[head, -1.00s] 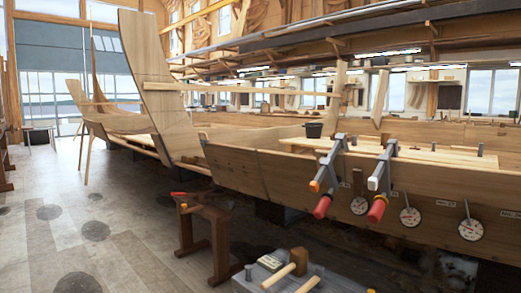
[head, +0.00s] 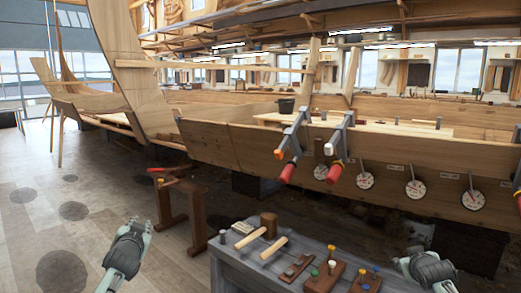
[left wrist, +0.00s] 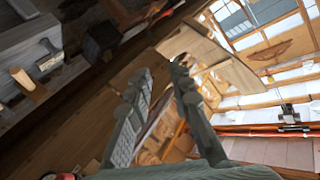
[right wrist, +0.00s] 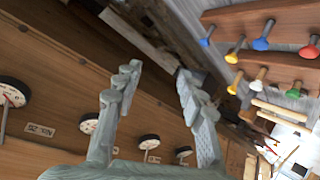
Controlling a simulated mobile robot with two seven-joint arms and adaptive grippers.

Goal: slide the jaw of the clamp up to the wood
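Two clamps with grey bars and red handles hang on the upper edge of the wooden hull (head: 225,150). The left clamp (head: 293,138) has an orange block on its jaw; the right clamp (head: 341,135) has a pale one. I cannot tell from here how far each jaw is from the wood. My left gripper (head: 138,224) is low at the left, well apart from the clamps; its spread, empty fingers show in the left wrist view (left wrist: 162,72). My right gripper (head: 408,264) is at the lower right; its fingers are spread and empty in the right wrist view (right wrist: 157,72).
A grey bench (head: 235,262) with mallets (head: 250,238) and wooden blocks with coloured pegs (head: 325,275) stands in front of the hull. A wooden trestle (head: 180,207) with a red-handled tool is left of it. Round dials (head: 364,181) hang on the hull.

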